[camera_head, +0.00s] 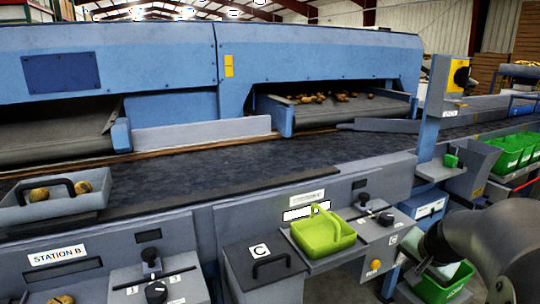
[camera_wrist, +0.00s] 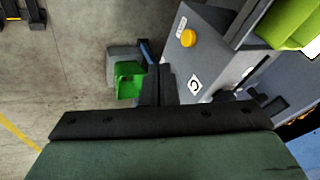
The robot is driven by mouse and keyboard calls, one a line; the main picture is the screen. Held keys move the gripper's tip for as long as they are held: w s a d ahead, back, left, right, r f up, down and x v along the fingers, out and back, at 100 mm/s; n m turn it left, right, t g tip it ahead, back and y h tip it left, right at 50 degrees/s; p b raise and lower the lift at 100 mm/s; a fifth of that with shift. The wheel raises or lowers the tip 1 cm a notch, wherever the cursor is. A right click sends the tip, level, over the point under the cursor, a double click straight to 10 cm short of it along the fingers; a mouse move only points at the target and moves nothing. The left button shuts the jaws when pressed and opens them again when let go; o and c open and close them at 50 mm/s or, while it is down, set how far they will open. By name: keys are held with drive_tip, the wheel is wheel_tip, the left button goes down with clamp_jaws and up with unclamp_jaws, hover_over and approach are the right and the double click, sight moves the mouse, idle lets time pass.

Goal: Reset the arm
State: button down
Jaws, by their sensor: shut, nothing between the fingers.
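My gripper (camera_wrist: 159,72) is shut and empty in the wrist view, its two dark fingers together beyond the black bar. It hangs in front of the grey station panel, with floor to its left. In the head view my dark arm (camera_head: 492,245) enters at the lower right, and I cannot make out the fingers there. The light green basket (camera_head: 322,233) with a handle stands upright on the station C shelf. Part of it also shows at the top right of the wrist view (camera_wrist: 284,20), apart from my gripper.
A green bin (camera_wrist: 128,80) is low beside the fingers in the wrist view. A yellow button (camera_wrist: 188,38) is on the panel. A grey tray (camera_head: 90,205) with potatoes sits at the left, by the dark belt (camera_head: 260,170). More green bins (camera_head: 508,152) stand at the right.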

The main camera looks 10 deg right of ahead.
drive_tip(key=s+a+r+n+g+y+p, duration=0.1)
drive_tip(key=s+a+r+n+g+p, duration=0.25)
drive_tip(key=a, duration=0.55)
drive_tip(key=s+a+r+n+y+p, duration=0.1)
drive_tip(key=s+a+r+n+p, duration=0.25)
drive_tip(key=a+r+p, duration=0.4)
drive_tip(key=s+a+r+n+g+h+p, duration=0.1)
drive_tip(key=s+a+r+n+g+p, duration=0.1)
drive_tip(key=s+a+p, duration=0.5)
drive_tip(key=s+r+n, duration=0.1)
drive_tip(key=s+n, duration=0.1)
drive_tip(key=s, duration=0.2)
drive_tip(key=shift+a+r+g, duration=0.1)
drive_tip(key=shift+r+g, duration=0.05)
drive_tip(key=shift+g, duration=0.1)
